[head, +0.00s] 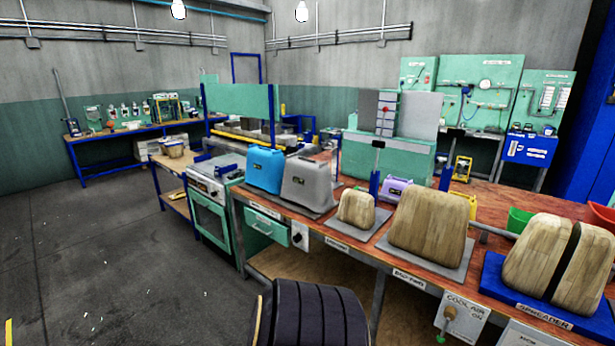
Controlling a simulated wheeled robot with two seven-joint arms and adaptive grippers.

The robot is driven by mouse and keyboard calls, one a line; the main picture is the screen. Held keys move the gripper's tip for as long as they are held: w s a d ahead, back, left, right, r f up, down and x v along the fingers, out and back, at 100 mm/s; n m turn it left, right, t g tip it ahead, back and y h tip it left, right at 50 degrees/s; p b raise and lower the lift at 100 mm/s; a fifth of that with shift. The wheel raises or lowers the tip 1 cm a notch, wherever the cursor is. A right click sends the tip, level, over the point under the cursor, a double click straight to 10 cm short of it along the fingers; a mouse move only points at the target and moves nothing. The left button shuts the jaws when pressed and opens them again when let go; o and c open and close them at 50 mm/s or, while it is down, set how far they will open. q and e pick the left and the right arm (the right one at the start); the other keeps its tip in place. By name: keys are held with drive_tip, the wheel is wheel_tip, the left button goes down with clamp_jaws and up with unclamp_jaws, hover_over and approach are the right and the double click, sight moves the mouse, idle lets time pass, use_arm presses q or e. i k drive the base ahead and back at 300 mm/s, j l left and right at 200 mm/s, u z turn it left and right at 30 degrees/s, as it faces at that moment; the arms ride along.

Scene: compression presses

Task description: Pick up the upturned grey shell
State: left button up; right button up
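The grey shell (307,183) stands on the wooden bench (345,235), near its left end. It is a tapered, bag-like form with a handle-like top, and its inside is hidden from this angle. A similar blue shell (265,169) stands close to its left. Neither of my grippers is in view, so nothing shows in a grip.
Wooden forms on plates stand right of the grey shell: a small one (356,207), a larger one (427,220) and a split one (538,256) on a blue base. A dark ribbed object (318,315) fills the bottom middle.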

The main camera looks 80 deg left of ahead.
sight(306, 182)
drive_tip(key=u, duration=3)
